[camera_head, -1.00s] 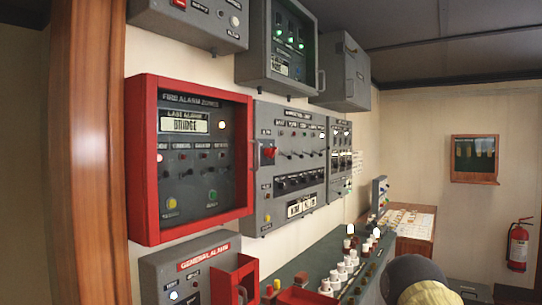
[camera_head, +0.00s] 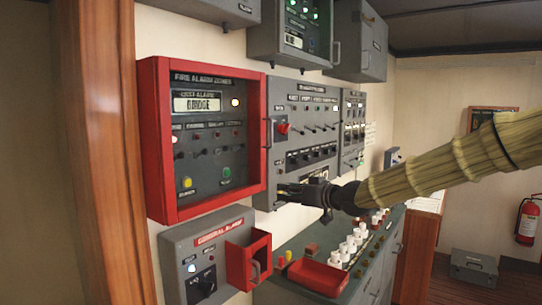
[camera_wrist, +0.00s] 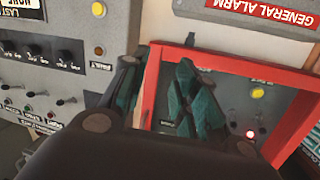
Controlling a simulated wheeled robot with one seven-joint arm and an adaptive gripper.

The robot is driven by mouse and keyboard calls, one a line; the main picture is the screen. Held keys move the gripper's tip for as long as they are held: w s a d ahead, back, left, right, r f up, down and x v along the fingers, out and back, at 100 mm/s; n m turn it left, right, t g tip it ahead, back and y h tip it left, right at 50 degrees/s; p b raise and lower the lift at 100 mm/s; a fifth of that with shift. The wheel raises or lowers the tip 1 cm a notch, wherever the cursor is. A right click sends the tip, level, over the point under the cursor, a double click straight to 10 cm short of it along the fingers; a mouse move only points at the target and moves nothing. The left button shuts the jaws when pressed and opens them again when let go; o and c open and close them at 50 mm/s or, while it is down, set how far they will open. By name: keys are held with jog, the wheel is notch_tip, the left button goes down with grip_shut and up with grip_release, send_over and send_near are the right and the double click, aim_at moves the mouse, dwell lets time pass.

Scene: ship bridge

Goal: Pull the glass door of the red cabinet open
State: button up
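The red cabinet (camera_head: 152,140) hangs on the wall in the head view, and its glass door (camera_head: 215,150) looks closed. A thin grey upright handle (camera_head: 267,132) stands at the door's right edge. My gripper (camera_head: 281,194) is below and to the right of this handle, in front of the grey switch panel. In the wrist view the picture is upside down, and my gripper (camera_wrist: 158,92) is open, with teal pads on both fingers. The cabinet's red frame (camera_wrist: 230,60) shows behind and between the fingers. I cannot tell whether they touch it. The handle is not clear there.
The grey switch panel (camera_head: 305,105) is right of the cabinet. The general alarm box (camera_head: 185,250) with its red holder (camera_head: 235,262) is below. A console with a red tray (camera_head: 318,276) and several white-capped controls stands under my arm. A wooden post (camera_head: 95,150) is at left.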

jog(key=n+t+y, duration=0.1)
jog(key=n, duration=0.1)
send_near(272, 143)
jog(key=r, duration=0.2)
jog(key=p+x, duration=0.1)
jog(key=x, duration=0.2)
jog(key=p+x, duration=0.1)
jog(key=x, duration=0.3)
jog(key=p+x, duration=0.1)
jog(key=x, duration=0.2)
jog(key=shift+w+r, duration=0.3)
jog(key=shift+r, duration=0.05)
grip_shut()
